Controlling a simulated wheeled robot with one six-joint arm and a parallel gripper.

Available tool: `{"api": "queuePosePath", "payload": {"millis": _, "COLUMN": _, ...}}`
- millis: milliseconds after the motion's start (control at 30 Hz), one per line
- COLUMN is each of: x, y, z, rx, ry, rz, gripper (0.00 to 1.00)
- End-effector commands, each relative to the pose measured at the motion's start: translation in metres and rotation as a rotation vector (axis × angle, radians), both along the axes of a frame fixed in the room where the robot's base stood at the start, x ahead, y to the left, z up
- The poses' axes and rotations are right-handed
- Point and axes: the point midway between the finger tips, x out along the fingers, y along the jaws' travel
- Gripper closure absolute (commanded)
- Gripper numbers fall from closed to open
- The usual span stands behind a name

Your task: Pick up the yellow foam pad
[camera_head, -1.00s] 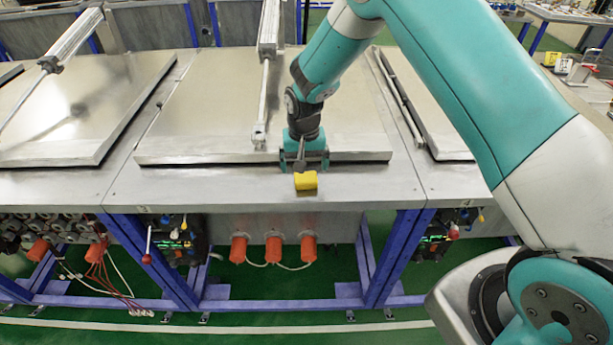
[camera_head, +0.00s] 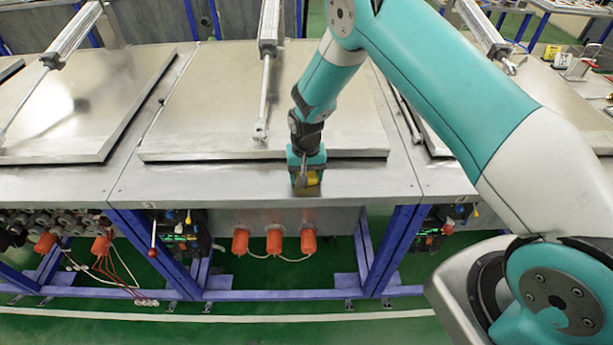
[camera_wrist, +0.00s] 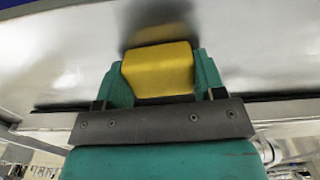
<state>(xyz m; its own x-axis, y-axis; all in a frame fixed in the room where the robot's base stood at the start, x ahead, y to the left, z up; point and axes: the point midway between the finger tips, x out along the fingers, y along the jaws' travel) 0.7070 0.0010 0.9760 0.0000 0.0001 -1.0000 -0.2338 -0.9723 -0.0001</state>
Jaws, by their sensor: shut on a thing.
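The yellow foam pad (camera_head: 311,179) is a small block at the front edge of the steel bench top. In the wrist view the pad (camera_wrist: 158,70) sits between the two teal fingers, which touch its left and right sides. My gripper (camera_head: 306,183) is shut on it. I cannot tell whether the pad still touches the bench. In the head view the fingers partly hide it.
A flat metal lid (camera_head: 215,110) lies behind my gripper, with a pneumatic cylinder (camera_head: 268,35) above it. The bench's front ledge (camera_head: 220,182) is bare on both sides. Orange caps (camera_head: 274,241) and blue legs (camera_head: 365,255) are below the edge.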

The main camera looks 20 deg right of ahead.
Motion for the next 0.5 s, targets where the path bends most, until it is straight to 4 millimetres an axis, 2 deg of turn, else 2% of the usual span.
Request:
{"api": "queuePosePath", "payload": {"millis": 267, "x": 0.000, "y": 0.000, "z": 0.003, "rx": 0.000, "ry": -0.001, "rz": 0.000, "gripper": 0.59}}
{"api": "queuePosePath", "payload": {"millis": 367, "x": 0.001, "y": 0.000, "z": 0.009, "rx": 0.000, "ry": -0.001, "rz": 0.000, "gripper": 0.59}}
{"api": "queuePosePath", "payload": {"millis": 500, "x": 0.001, "y": 0.000, "z": 0.028, "rx": 0.001, "ry": -0.004, "rz": 0.000, "gripper": 0.59}}
